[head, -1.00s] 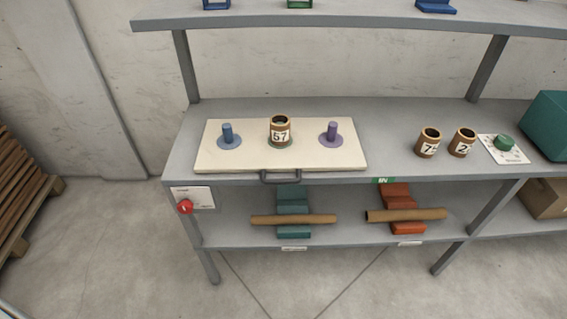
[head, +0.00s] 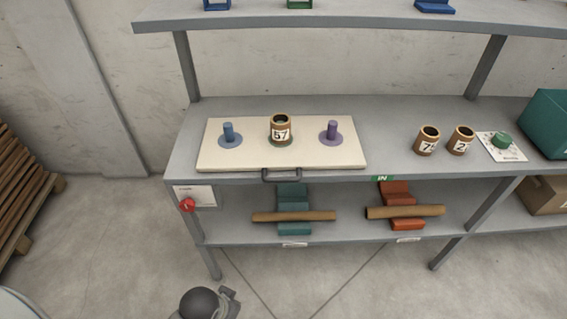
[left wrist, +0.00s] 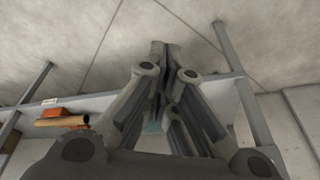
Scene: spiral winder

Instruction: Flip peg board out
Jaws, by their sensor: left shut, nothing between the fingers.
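The cream peg board (head: 250,155) lies flat on the grey bench top. It carries a blue peg (head: 229,133) at left, a brown tube marked 57 (head: 281,130) in the middle and a purple peg (head: 332,131) at right. A dark handle (head: 282,176) is on its front edge. In the left wrist view my left gripper (left wrist: 164,48) is shut and empty, with bare floor beyond its tips. Part of my left arm shows low in the head view, below the bench. My right gripper is not in view.
Two brown tubes (head: 427,140) (head: 460,141) and a green knob (head: 502,141) stand at the right of the bench. A red switch (head: 187,205) is at the front left. Longer brown tubes lie on teal and orange cradles (head: 395,190) on the lower shelf.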

